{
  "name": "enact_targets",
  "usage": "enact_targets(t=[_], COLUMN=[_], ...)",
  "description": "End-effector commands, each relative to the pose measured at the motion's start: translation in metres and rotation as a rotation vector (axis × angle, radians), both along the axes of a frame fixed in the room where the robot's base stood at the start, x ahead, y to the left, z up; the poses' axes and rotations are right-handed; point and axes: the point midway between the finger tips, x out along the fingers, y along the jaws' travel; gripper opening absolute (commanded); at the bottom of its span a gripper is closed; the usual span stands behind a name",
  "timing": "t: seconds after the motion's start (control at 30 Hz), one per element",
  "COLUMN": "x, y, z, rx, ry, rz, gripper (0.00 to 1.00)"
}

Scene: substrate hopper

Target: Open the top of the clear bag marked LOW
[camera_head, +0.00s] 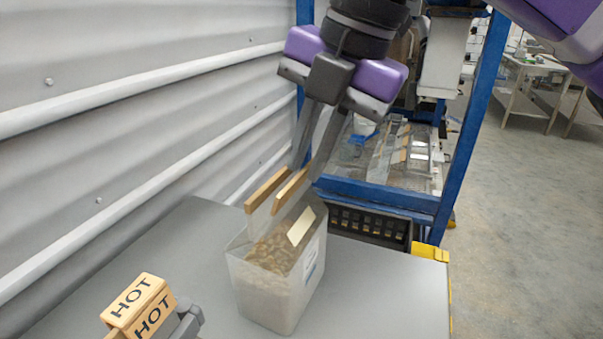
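A clear bag (262,292) stands upright on the grey table, filled with brown chunks over a paler layer. Two wooden strips (266,190) run along its top, with a gap between them. A pale tag (301,227) and a white label show on its right side; I cannot read LOW on it. My gripper (306,170) reaches down from above, its two grey fingers apart. The fingertips are at the far end of the right strip (290,191), seemingly one on each side. I cannot tell whether they press on it.
An orange block marked HOT (140,306) is at the lower left, beside a grey part. A corrugated wall (120,110) borders the table's left. A blue frame (470,130) holding more clear bags stands behind. The grey table (390,295) is clear right of the bag.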

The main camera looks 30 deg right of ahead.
Motion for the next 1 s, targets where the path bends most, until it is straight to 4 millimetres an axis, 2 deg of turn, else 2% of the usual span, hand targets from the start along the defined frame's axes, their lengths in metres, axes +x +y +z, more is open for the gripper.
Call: enact_targets(t=[0.1,0.3,0.57,0.67,1.0], x=[0.004,0.008,0.009,0.009,0.009], y=[0.003,0.006,0.006,0.006,0.006], z=[-0.016,-0.030,-0.031,-0.031,-0.031], rx=[0.002,0.001,0.001,0.001,0.001], ry=[0.001,-0.001,-0.001,-0.001,-0.001], rz=[0.001,0.002,0.002,0.002,0.002], gripper=[0.14,0.14,0.14,0.00,0.00])
